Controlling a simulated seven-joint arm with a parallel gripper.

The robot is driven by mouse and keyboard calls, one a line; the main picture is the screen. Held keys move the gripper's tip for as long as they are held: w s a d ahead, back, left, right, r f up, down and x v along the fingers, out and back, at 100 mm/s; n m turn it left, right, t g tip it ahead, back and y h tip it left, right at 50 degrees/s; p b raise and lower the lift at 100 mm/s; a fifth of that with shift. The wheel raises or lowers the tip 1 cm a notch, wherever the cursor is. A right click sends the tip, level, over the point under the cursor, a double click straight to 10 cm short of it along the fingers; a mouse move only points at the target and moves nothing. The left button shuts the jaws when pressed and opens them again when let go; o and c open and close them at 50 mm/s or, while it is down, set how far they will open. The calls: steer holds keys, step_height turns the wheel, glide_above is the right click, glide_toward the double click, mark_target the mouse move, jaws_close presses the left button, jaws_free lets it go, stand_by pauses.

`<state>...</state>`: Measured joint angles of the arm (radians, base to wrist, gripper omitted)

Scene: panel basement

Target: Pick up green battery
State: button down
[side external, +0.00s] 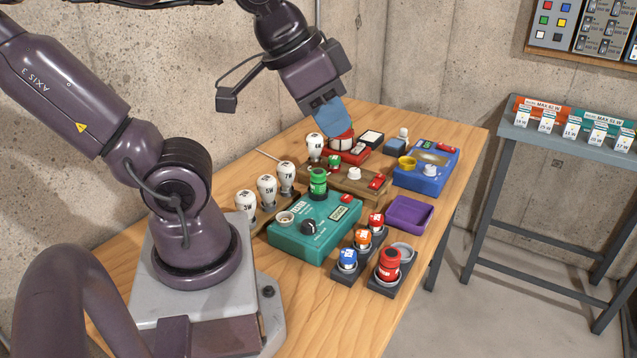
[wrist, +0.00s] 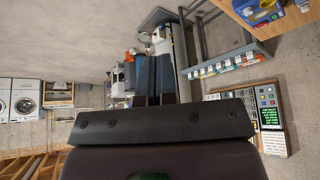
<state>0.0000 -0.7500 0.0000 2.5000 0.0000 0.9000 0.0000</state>
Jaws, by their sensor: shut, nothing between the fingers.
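The green battery (side external: 318,182) stands upright on the teal box (side external: 290,238), near its back edge. In the wrist view the fingers (wrist: 153,75) point out toward the room, and the green battery does not show there.
White bulbs (side external: 267,190) stand left of the teal box. A red battery (side external: 388,265) and several small coloured cells stand in dark holders in front. A purple tray (side external: 408,212) and a blue box (side external: 427,170) are at right. A grey side table (side external: 560,140) stands beyond.

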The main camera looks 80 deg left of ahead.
stand_by(0.3)
steer(key=c, duration=0.6)
jaws_free()
steer(key=shift+o, duration=0.2)
